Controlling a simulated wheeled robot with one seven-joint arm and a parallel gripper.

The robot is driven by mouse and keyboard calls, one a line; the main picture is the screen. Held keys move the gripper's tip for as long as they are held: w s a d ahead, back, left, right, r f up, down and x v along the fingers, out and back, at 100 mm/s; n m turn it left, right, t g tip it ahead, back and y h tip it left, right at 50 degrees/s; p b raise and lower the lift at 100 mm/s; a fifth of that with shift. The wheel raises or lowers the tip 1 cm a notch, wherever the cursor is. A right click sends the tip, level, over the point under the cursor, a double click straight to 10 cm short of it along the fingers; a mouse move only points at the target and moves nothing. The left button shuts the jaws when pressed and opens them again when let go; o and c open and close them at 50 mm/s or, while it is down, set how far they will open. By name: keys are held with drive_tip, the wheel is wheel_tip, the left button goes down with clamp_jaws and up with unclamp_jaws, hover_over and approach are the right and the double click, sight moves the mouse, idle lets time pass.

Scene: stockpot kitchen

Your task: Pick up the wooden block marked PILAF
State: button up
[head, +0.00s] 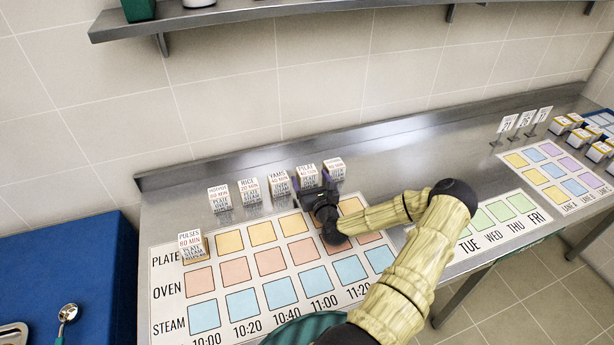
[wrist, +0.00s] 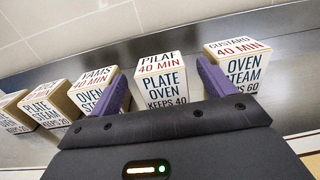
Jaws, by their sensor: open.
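The wooden block marked PILAF (wrist: 162,82) has white printed faces reading 40 MIN, PLATE, OVEN and KEEPS 40. It stands upright in the back row on the steel counter, and in the head view (head: 307,171) my gripper partly hides it. My gripper (head: 314,186) is open and empty, just in front of this block. In the wrist view its purple fingers appear on either side of the PILAF block, with gaps on both sides. I cannot tell whether the fingertips reach past its front face.
The YAMS block (wrist: 95,92) stands to the left of PILAF and the CUSTARD block (wrist: 234,66) to the right. The RICE (head: 250,191) and HOTPOT (head: 219,198) blocks stand farther left. A PULSES block (head: 192,247) stands on the chart (head: 172,285). A shelf (head: 270,12) runs above.

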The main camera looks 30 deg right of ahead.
sight(305, 167)
drive_tip(key=shift+w+a, duration=0.1)
drive_tip(key=shift+w, duration=0.05)
drive_tip(key=x, duration=0.2)
drive_tip(key=p+x, duration=0.1)
drive_tip(key=x, duration=0.1)
drive_tip(key=shift+w+d, duration=0.3)
drive_tip(key=shift+d, duration=0.05)
drive_tip(key=shift+w, duration=0.35)
drive_tip(key=c, duration=1.1)
